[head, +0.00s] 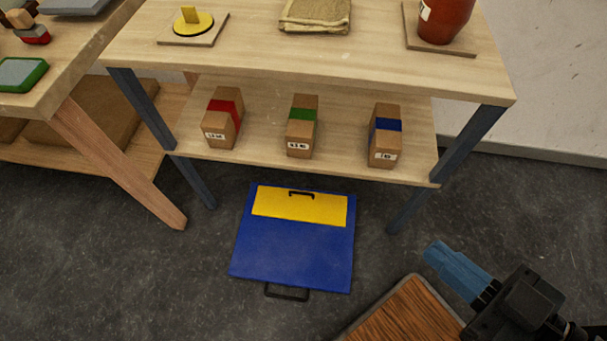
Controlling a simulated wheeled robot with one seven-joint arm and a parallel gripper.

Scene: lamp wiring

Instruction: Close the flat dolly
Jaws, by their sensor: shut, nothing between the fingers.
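A flat blue panel (293,252), which looks like the flat dolly, lies low on the dark floor in front of and partly below the shelf table. A yellow panel (300,206) with a small black handle (301,194) lies across its far part. A black handle (287,292) sticks out from its near edge. The far edge of the dolly lies below the lower shelf. My gripper (436,251), with blue fingers, is to the right of the dolly and apart from it. It is shut and empty.
The shelf table (300,56) has dark legs on both sides of the dolly. Its lower shelf (261,137) holds three boxes with red, green and blue bands. A wooden top (405,315) stands at the bottom, near my gripper. Bare floor (150,285) lies to the left.

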